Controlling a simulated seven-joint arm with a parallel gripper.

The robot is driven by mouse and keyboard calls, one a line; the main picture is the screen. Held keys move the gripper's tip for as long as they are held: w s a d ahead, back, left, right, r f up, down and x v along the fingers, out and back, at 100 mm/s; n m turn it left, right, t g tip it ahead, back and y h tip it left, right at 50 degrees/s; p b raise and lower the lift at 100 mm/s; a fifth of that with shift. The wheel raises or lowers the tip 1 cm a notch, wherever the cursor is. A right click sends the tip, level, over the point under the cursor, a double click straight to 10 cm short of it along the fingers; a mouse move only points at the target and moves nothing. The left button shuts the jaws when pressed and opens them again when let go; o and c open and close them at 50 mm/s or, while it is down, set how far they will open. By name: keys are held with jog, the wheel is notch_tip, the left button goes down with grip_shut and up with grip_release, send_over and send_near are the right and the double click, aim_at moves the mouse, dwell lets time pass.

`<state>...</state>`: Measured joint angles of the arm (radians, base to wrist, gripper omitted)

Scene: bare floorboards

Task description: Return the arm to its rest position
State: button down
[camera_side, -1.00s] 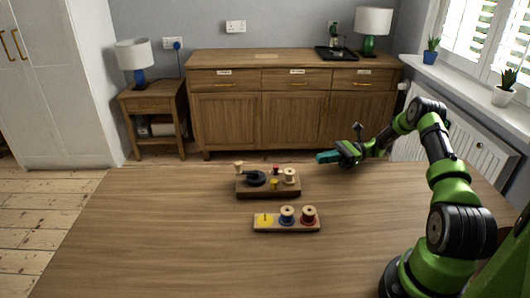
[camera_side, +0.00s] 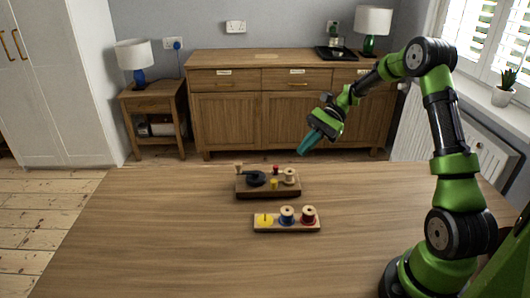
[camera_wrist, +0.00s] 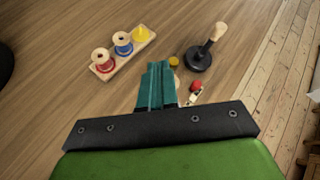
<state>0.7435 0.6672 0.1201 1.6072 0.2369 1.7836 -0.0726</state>
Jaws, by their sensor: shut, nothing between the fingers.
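My gripper (camera_side: 309,143) is shut and empty. It hangs in the air above the far part of the table, tilted down and to the left, clear of everything on the table. In the wrist view its teal fingers (camera_wrist: 156,88) lie together and hide part of the dark wooden board. My green and black arm rises from the right side of the table and bends over at the top.
A dark wooden board (camera_side: 268,191) on the table (camera_side: 160,235) carries a black round piece (camera_side: 257,178) and small spools. Nearer, a light board (camera_side: 286,228) holds yellow, blue and red pieces. A sideboard (camera_side: 240,120) stands behind; a window is at right.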

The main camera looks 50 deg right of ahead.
jog(key=s+a+r+n+t+h, duration=0.2)
jog(key=s+a+r+n+h, duration=0.2)
jog(key=s+a+r+n, duration=0.2)
jog(key=s+a+r+n+t+h, duration=0.3)
jog(key=s+a+r+n+h, duration=0.2)
jog(key=s+a, duration=0.4)
jog(key=shift+s+a+r+n, duration=0.15)
jog(key=shift+s+r+n, duration=0.25)
jog(key=shift+s+n, duration=0.4)
